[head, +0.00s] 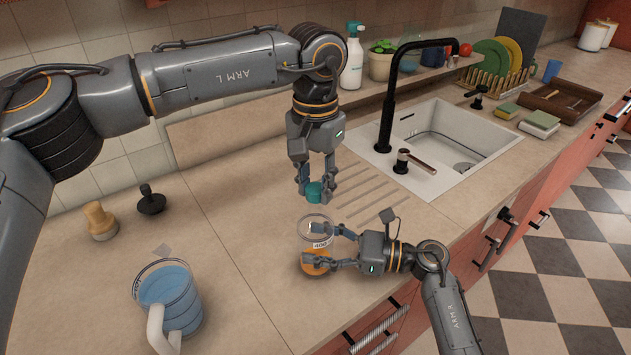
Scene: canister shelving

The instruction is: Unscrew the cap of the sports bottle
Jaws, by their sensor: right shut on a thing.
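The sports bottle (310,229) is clear, with orange liquid in its lower part and a label reading 400. It stands upright on the counter near the front edge, and its open top shows. My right gripper (336,247) is shut around the bottle's side from the right and hides part of it. The teal cap (314,193) is off the bottle, a little above its mouth. My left gripper (315,186) points down from above, with its fingers shut on the cap's sides.
A measuring jug (190,290) with blue liquid stands at the lower left. A wooden-handled stopper (100,221) and a black one (150,200) stand behind it. The sink (440,130) and black tap (388,110) are at the back right.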

